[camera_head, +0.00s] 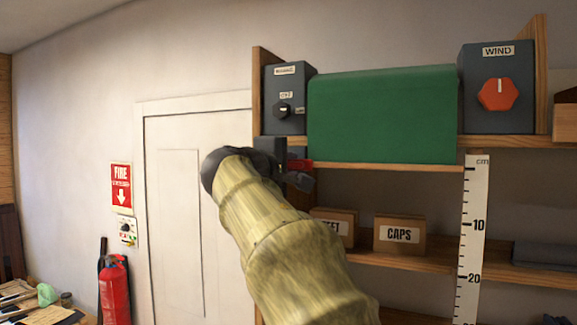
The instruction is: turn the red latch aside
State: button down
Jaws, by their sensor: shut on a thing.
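The red latch (300,164) shows as a small red piece at the lower left of the green panel (383,115), by the shelf edge. My gripper (286,166) is at the end of my arm, shut on the red latch. Its dark fingers and wrist hide much of the latch, so its full shape and angle cannot be told. The green panel covers the middle of the upper shelf between two dark boxes.
A dark box with a black knob (283,110) stands left of the panel, close above my gripper. The WIND box (498,88) with a red knob is at right. Below are the CAPS box (407,234) and a ruler (473,240). A white door (200,210) is at left.

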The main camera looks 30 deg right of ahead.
jog(key=shift+f+m+b, duration=0.15)
jog(key=shift+m+b, duration=0.15)
jog(key=shift+b, duration=0.2)
jog(key=m+b, duration=0.3)
jog(key=shift+f+b, duration=0.2)
jog(key=shift+b, duration=0.15)
jog(key=m+b, duration=0.3)
jog(key=m, duration=0.2)
jog(key=shift+r+m+b, duration=0.1)
jog(key=shift+m+b, duration=0.2)
jog(key=m+b, duration=0.1)
jog(key=m, duration=0.3)
jog(key=shift+m, duration=0.3)
jog(key=m+b, duration=0.1)
jog(key=m, duration=0.3)
jog(key=shift+r, duration=0.15)
jog(key=c, duration=1.5)
grip_release()
jog(key=shift+o, duration=0.2)
